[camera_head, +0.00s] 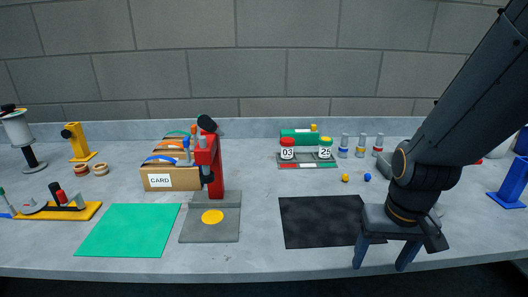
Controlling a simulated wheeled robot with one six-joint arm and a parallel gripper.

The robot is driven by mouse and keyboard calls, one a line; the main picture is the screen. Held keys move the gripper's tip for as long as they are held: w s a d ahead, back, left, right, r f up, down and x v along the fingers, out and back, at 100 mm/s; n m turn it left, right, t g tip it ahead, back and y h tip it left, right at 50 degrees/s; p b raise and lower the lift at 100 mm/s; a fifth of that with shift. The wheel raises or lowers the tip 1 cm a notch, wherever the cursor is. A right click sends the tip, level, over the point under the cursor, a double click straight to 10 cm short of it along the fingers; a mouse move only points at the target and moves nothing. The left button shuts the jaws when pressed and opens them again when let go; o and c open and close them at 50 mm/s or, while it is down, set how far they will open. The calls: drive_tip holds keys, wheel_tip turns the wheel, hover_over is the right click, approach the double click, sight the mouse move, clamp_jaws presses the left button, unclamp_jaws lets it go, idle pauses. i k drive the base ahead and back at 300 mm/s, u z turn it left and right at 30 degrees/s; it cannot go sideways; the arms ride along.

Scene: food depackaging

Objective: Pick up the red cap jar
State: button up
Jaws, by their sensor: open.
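My gripper (382,261) is low at the front right, at the right edge of the black mat (318,232). Its two blue-grey fingers point down and are apart, with no object seen between them. It is well in front of and to the right of the red cap jar.
A red press (213,167) on a grey base stands left of the jar, by a cardboard box marked CARD (172,181). A green mat (128,230) lies front left. A blue stand (511,187) is far right.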

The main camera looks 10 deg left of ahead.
sight(286, 153)
drive_tip(key=u, duration=0.5)
drive_tip(key=k, duration=0.95)
drive_tip(key=z, duration=0.25)
drive_tip(key=i, duration=1.85)
drive_tip(key=u, duration=0.05)
